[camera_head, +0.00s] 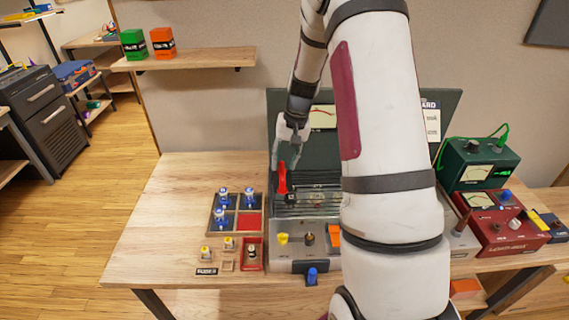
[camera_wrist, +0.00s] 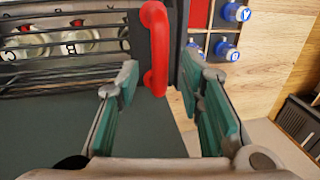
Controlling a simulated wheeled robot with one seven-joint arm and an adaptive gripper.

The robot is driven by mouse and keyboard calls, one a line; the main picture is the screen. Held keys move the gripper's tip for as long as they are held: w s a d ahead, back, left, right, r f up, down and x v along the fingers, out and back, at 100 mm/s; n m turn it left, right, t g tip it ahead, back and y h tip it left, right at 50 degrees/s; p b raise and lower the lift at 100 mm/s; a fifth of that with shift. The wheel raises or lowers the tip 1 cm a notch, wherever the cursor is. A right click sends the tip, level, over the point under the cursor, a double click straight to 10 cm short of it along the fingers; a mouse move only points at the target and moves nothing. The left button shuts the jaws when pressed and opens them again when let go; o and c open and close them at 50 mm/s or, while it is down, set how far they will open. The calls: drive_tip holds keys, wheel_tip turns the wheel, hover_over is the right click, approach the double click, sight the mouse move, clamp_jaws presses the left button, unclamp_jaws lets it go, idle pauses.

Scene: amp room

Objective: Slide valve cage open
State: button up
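The valve cage (camera_head: 318,198) is a dark barred cover on the amp, partly hidden behind my arm in the head view. Its bars (camera_wrist: 70,42) show at upper left in the wrist view, with lettered valves (camera_wrist: 78,40) behind them. An upright red handle (camera_head: 281,178) is at the cage's left end. In the wrist view the handle (camera_wrist: 155,50) has its lower end between my fingertips. My gripper (camera_head: 289,150) is open; its green-padded fingers (camera_wrist: 155,85) show a gap on both sides of the handle. I cannot tell whether either finger touches it.
A sectioned tray (camera_head: 249,221) with several blue-capped valves stands left of the amp. Small yellow-topped parts and a red holder (camera_head: 252,267) are in front of it. A green meter box (camera_head: 478,163) and a red box (camera_head: 503,222) stand at right. The table's left side is clear.

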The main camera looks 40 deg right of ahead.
drive_tip(key=shift+a+f, duration=0.15)
drive_tip(key=shift+f, duration=0.7)
drive_tip(key=shift+c, duration=0.4)
clamp_jaws()
drive_tip(key=s+d, duration=0.7)
drive_tip(key=d, duration=0.4)
drive_tip(key=s+d+p, duration=0.1)
drive_tip(key=s+d, duration=0.7)
drive_tip(key=d, duration=0.4)
drive_tip(key=shift+s+d+p, duration=0.2)
drive_tip(key=shift+s+p, duration=0.1)
drive_tip(key=shift+r, duration=0.1)
drive_tip(key=shift+o, duration=0.4)
unclamp_jaws()
drive_tip(key=shift+r, duration=0.1)
